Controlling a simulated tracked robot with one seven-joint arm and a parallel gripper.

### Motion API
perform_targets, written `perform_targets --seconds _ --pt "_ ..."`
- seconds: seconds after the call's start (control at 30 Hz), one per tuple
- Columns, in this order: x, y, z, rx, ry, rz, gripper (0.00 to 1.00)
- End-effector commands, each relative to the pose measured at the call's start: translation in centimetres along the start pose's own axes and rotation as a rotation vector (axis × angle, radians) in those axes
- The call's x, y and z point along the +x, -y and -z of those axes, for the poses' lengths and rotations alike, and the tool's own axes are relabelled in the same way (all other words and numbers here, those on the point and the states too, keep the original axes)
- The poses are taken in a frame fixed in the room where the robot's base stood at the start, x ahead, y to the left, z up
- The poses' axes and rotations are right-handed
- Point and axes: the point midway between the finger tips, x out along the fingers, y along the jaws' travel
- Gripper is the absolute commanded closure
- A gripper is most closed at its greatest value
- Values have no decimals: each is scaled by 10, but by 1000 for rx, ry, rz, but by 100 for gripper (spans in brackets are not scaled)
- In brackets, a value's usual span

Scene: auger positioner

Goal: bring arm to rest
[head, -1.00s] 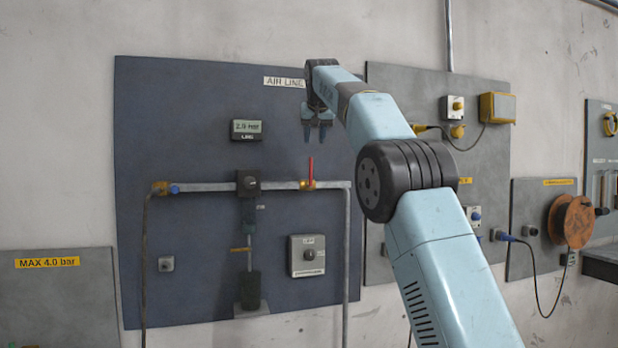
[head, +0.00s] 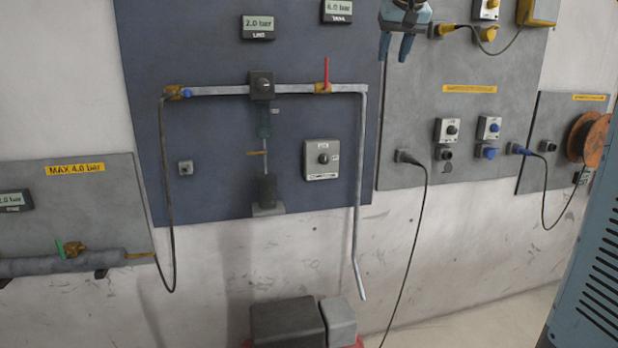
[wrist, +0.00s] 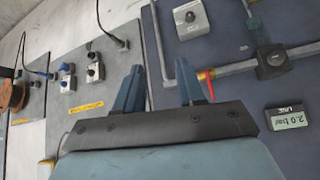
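My gripper (head: 404,45) shows at the top of the head view, in front of the upper part of the grey socket panel. Its two blue fingers point down and stand apart with nothing between them. In the wrist view my gripper (wrist: 160,90) also has its fingers spread and empty, and the gap looks toward the panels.
The dark blue air panel (head: 215,140) carries a pipe with a red lever (head: 326,74) and a "2.0 bar" display (head: 258,27). The grey socket panel (head: 400,135) has a hanging cable (head: 415,215). A cable reel (head: 590,138) is at right. Dark boxes (head: 288,322) stand low in front.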

Motion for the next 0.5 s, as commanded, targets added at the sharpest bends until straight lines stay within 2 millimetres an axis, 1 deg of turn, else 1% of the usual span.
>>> perform_targets --seconds 0.03,0.17,0.2,0.23,0.37,0.4,0.47,0.5 --pt "-4 -6 -21 1 8 0 61" --pt "-8 -17 -73 1 29 -2 61" --pt "-9 -20 -90 2 36 -3 61" --pt "-9 -22 -103 2 40 -4 61" --pt "-8 -30 -160 -1 61 -7 61" --pt "-7 -32 -178 -1 67 -9 61" --pt "-5 -35 -206 -2 77 -11 61" --pt "-3 -37 -226 -3 84 -13 61"
